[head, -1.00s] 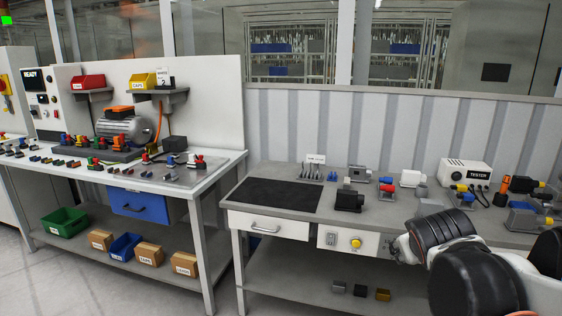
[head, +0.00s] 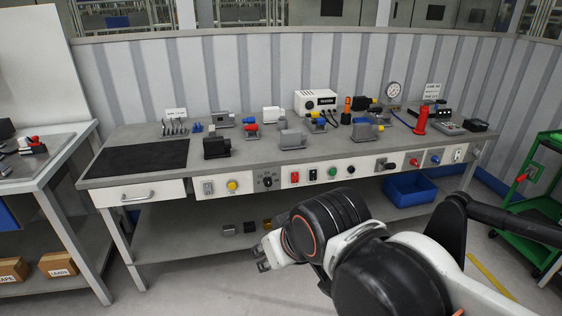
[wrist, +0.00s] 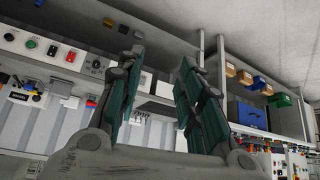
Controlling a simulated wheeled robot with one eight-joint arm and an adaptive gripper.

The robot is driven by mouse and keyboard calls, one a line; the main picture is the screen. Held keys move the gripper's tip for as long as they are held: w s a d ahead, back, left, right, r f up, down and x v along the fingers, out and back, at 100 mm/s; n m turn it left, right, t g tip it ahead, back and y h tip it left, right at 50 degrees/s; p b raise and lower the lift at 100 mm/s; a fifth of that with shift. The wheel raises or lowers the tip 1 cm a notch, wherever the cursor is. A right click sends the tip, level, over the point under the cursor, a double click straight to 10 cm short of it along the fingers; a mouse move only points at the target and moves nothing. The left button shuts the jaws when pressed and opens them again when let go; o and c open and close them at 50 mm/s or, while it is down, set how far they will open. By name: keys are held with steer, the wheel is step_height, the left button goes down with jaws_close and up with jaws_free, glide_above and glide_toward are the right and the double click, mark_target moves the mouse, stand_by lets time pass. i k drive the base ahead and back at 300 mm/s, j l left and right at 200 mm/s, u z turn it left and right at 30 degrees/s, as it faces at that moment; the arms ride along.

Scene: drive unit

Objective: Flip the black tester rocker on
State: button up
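A small black rocker (head: 313,175) sits on a white plate on the workbench's front panel, right of a red rocker (head: 294,177). It also shows in the upside-down wrist view (wrist: 52,50); its on or off position is too small to tell. The white box labelled TESTER (head: 316,102) stands at the back of the bench; it also shows in the wrist view (wrist: 20,97). My gripper (head: 264,260) is low in front of the bench, apart from the panel. In the wrist view my gripper (wrist: 161,60) has its fingers apart with nothing between them.
The front panel also holds a yellow button (head: 232,186), a black rotary knob (head: 268,181) and a green button (head: 332,171). A blue bin (head: 410,188) sits on the lower shelf. A green cart (head: 540,180) stands at the right. Floor in front of the bench is open.

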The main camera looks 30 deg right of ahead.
mark_target(314, 173)
steer(key=l+u, duration=0.45)
steer(key=l, duration=3)
steer(key=k, duration=0.05)
